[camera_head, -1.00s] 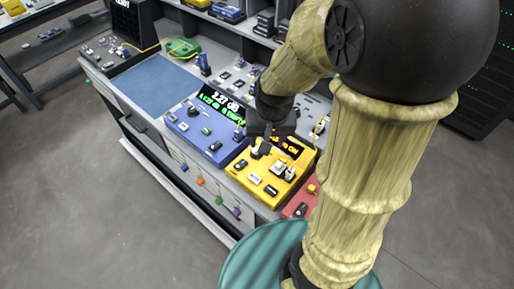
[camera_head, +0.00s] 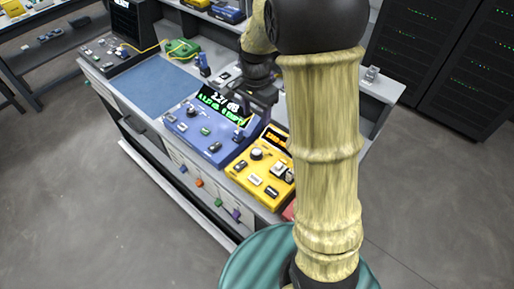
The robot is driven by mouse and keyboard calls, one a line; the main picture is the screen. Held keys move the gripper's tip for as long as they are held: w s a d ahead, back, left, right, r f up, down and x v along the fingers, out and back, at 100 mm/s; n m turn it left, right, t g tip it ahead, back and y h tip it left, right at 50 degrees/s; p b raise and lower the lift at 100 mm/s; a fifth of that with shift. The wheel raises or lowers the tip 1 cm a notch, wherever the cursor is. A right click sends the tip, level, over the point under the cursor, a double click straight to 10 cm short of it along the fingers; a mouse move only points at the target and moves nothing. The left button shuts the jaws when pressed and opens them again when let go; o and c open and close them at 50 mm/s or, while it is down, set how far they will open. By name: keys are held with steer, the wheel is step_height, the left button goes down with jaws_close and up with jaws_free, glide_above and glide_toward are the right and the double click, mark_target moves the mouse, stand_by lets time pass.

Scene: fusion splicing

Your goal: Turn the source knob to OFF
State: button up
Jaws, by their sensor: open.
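The yellow box (camera_head: 262,177) sits on the bench, with a dark display (camera_head: 273,138) at its back showing orange text that my arm partly hides. A round black knob (camera_head: 256,154) stands on its top at the back left; I take it as the source knob, but its pointer setting is too small to read. My gripper (camera_head: 252,118) is open and empty, above and behind the knob and apart from it, over the right end of the blue box. Its fingertips are small and dark, hard to make out.
The blue box (camera_head: 203,132) with a green-lit display stands left of the yellow one. A red box (camera_head: 289,212) is mostly hidden behind my arm. A blue mat (camera_head: 158,85) lies clear farther left. A teal round surface (camera_head: 255,262) is in front.

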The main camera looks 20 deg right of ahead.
mark_target(256, 151)
step_height(256, 151, down, 17)
steer(key=shift+r, duration=0.1)
stand_by(0.4)
steer(key=c, duration=1)
